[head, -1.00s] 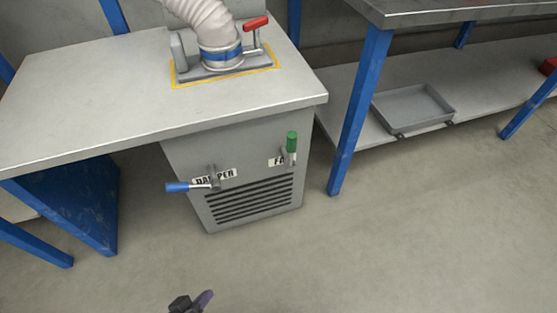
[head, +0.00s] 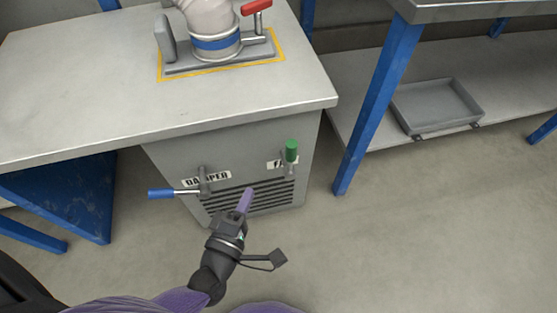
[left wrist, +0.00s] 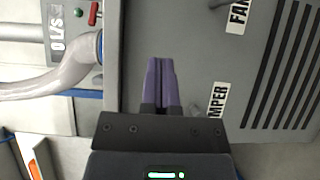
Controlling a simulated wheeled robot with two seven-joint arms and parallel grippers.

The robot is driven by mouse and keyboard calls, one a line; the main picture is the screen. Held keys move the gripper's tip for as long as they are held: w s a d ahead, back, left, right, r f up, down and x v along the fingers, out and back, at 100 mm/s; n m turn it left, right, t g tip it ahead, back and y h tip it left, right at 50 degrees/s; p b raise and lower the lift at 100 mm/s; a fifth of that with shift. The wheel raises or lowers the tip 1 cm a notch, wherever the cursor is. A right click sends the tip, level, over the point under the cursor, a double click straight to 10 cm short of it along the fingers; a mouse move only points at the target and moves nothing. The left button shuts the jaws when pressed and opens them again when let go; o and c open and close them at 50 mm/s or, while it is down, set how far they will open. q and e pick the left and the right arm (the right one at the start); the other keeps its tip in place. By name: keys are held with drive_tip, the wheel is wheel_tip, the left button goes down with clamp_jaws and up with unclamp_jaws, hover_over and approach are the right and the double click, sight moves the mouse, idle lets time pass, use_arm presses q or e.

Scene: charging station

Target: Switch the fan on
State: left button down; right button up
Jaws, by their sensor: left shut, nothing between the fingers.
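The fan lever has a green handle (head: 291,151) standing upright on the front of the grey cabinet (head: 235,150). My left gripper (head: 246,199) is shut and empty. In the head view it appears over the vent slots, below and left of the green handle. Its purple fingers (left wrist: 160,75) lie together in the left wrist view. My right gripper is out of view.
The worktop (head: 90,80) overhangs the cabinet. On it is a hose (head: 208,15) in a clamp with a red handle (head: 256,7). A blue table leg (head: 378,105) stands to the right, beside a low shelf with a grey tray (head: 437,105). The floor in front is clear.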

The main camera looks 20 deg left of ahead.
sight(291, 159)
use_arm(q)
drive_tip(key=w+d+b, duration=0.2)
drive_tip(key=w+b, duration=0.1)
drive_tip(key=w, duration=0.7)
drive_tip(key=shift+d, duration=0.4)
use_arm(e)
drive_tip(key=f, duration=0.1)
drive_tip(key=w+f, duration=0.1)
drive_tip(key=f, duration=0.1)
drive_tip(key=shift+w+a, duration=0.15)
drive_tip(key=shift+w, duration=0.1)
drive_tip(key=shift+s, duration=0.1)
